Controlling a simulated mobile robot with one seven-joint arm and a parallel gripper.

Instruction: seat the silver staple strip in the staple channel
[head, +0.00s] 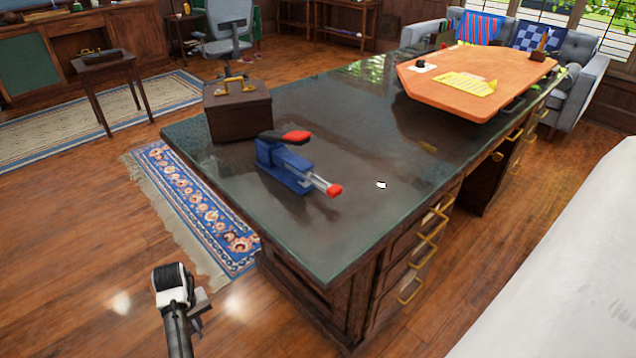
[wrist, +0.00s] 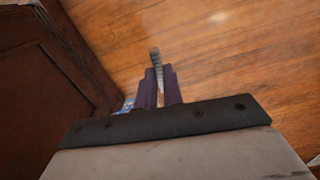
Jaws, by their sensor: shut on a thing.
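A blue stapler (head: 285,165) with a black and red handle stands near the left end of the dark desk. Its silver staple channel (head: 318,181) sticks out to the lower right and ends in a red tip. My gripper (head: 197,322) is low at the lower left, over the floor beside the desk and well away from the stapler. In the wrist view, its purple fingers (wrist: 160,88) are shut on the silver staple strip (wrist: 155,57), which sticks out past the fingertips. I cannot make out the strip in the head view.
The desk (head: 270,225) has a brown box (head: 238,112) behind the stapler, a small white item (head: 381,184) to its right and an orange board (head: 450,95) at the far end. Its near left corner is bare. A patterned rug (head: 190,205) lies beside it.

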